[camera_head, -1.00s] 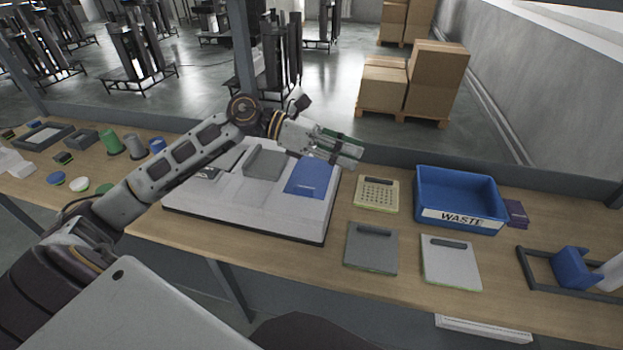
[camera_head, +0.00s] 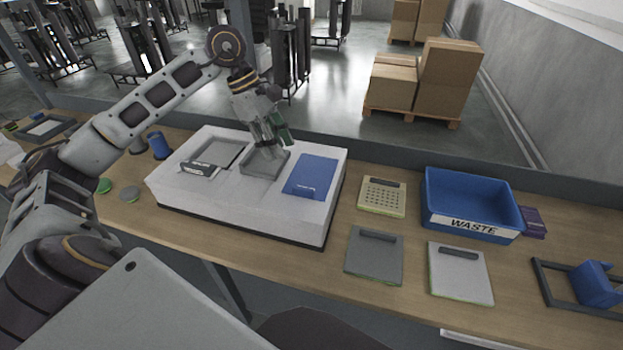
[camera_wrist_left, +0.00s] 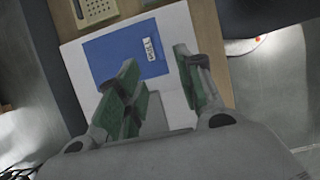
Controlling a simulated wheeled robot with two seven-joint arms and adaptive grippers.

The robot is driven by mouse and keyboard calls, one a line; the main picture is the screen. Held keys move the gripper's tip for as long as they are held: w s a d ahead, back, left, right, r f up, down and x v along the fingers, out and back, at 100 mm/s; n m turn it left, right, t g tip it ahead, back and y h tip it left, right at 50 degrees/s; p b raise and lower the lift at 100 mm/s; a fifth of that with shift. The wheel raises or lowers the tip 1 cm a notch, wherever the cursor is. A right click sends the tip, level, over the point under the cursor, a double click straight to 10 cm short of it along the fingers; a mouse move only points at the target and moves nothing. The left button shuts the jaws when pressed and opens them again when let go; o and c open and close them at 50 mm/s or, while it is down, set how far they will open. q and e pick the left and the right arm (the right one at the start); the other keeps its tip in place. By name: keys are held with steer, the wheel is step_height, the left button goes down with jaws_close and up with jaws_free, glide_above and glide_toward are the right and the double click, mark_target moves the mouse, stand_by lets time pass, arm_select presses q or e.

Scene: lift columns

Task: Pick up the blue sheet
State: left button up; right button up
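The blue sheet (camera_head: 311,177) lies flat on the right part of the white platform (camera_head: 290,221). It carries a small white label, and it also shows in the left wrist view (camera_wrist_left: 122,50). My left gripper (camera_head: 275,146) points down over the grey tray (camera_head: 262,172), just left of the sheet. In the left wrist view the gripper (camera_wrist_left: 160,84) is open, with its green-padded fingers apart and nothing between them. The sheet lies beyond the fingertips there. My right gripper is not in view.
A blue WASTE bin (camera_head: 473,192), a beige perforated plate (camera_head: 382,197), a dark grey plate (camera_head: 374,254) and a light grey plate (camera_head: 460,272) stand right of the platform. Blue and green pieces lie further left.

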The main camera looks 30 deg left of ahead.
arm_select(q)
steer(key=shift+s, duration=0.1)
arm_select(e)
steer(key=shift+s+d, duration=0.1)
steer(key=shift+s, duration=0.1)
arm_select(q)
steer(key=x, duration=0.7)
steer(key=shift+d+f, duration=0.1)
steer(key=shift+f, duration=0.15)
steer(key=shift+d+f+p, duration=0.2)
steer(key=shift+f+p, duration=0.1)
steer(key=shift+f, duration=0.15)
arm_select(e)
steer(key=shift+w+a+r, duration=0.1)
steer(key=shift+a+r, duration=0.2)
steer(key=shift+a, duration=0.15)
